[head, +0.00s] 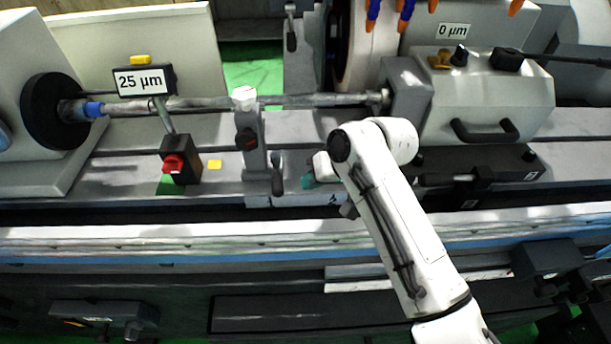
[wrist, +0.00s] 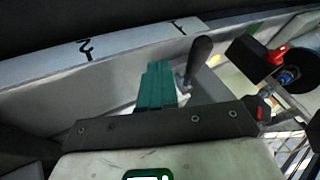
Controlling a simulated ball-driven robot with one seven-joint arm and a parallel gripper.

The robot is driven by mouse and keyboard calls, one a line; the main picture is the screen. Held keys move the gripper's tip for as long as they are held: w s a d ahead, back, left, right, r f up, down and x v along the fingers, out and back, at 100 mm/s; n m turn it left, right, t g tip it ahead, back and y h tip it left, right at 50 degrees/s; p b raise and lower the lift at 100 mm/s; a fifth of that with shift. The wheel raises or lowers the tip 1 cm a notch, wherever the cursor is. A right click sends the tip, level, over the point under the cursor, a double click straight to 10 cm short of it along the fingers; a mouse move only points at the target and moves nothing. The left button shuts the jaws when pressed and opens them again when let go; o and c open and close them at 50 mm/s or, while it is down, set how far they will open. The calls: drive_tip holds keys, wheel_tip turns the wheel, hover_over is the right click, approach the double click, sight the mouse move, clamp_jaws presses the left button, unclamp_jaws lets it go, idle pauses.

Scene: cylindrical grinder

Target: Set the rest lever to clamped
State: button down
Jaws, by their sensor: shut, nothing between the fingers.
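The steady rest (head: 252,145) stands upright under the long workpiece, with a white top. Its dark rest lever (head: 278,175) is at its lower right, with the grip end low. In the wrist view the lever (wrist: 198,58) shows as a dark rounded handle just right of my fingers. My gripper (head: 307,181) has teal fingers and is right of the lever, close to it, partly hidden by my arm. In the wrist view my gripper (wrist: 157,84) is shut and empty. I cannot tell whether it touches the lever.
A 25 µm gauge display (head: 144,81) and a red knob (head: 173,164) are left of the rest. The grinding wheel (head: 366,45) is behind. The tailstock (head: 490,95) is at right. The pale rail (wrist: 100,55) bears dark marks.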

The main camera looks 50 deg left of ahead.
drive_tip(key=b+v, duration=0.1)
drive_tip(key=v, duration=0.8)
drive_tip(key=shift+d+r+b, duration=0.15)
drive_tip(key=shift+r+b, duration=0.15)
drive_tip(key=shift+r, duration=0.1)
